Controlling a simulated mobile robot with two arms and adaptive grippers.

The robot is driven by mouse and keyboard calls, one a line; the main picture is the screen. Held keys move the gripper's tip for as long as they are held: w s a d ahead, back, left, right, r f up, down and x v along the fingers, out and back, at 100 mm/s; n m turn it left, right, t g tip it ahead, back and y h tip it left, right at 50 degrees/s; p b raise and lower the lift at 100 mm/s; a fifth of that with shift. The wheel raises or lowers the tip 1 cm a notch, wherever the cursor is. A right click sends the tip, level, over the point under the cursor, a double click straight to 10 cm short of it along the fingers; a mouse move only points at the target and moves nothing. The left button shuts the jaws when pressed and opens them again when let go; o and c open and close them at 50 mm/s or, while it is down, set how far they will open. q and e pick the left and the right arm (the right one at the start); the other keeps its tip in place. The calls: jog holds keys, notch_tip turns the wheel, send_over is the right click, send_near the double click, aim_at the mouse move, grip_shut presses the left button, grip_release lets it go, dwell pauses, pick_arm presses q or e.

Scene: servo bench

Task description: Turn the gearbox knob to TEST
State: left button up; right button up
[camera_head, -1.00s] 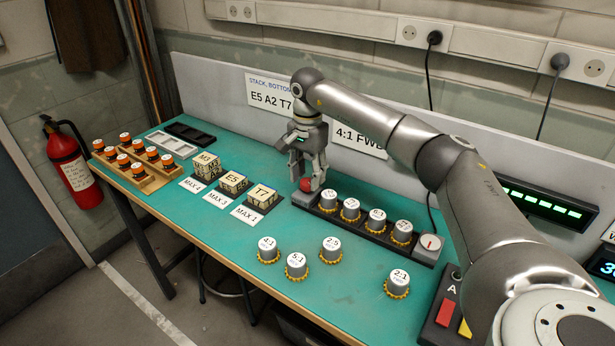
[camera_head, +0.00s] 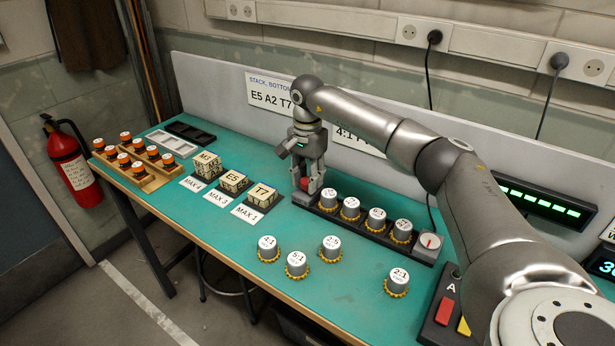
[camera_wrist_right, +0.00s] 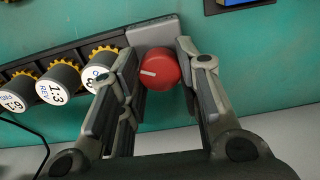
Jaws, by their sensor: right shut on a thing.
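The gearbox knob (camera_wrist_right: 160,72) is red and round with a white pointer line, on a grey block (camera_wrist_right: 153,32) at the end of the dark gear rail. In the right wrist view its pointer line points left. In the head view the knob (camera_head: 307,184) is partly hidden by my right gripper. My right gripper (camera_head: 308,186) is over the rail's left end with its fingers pointing down, shut on the knob; in the wrist view its fingers (camera_wrist_right: 161,78) are on both sides of the knob. No TEST marking can be read. My left gripper is not in view.
Several labelled gears stand on the rail (camera_head: 356,231), right beside the gripper, with a dial (camera_head: 430,241) at its far end. Loose gears (camera_head: 296,264) stand in front. Stacked blocks (camera_head: 235,183) are to the left. A red and yellow button box (camera_head: 444,310) is at the front right.

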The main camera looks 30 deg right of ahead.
jog(key=shift+r+m+p, duration=0.15)
jog(key=shift+m+p, duration=0.4)
jog(key=shift+m, duration=0.55)
jog(key=m+p, duration=0.1)
jog(key=m, duration=0.1)
jog(key=shift+m, duration=0.4)
jog(key=m+p, duration=0.1)
jog(key=m, duration=0.2)
jog(key=shift+m, duration=0.3)
jog(key=m+p, duration=0.1)
jog(key=m, duration=0.3)
jog(key=shift+m, duration=0.3)
jog(key=m+p, duration=0.1)
jog(key=m, duration=0.4)
jog(key=shift+p, duration=0.35)
jog(key=m+p, duration=0.1)
jog(key=m, duration=0.5)
jog(key=shift+w+m, duration=0.1)
jog(key=shift+m, duration=0.2)
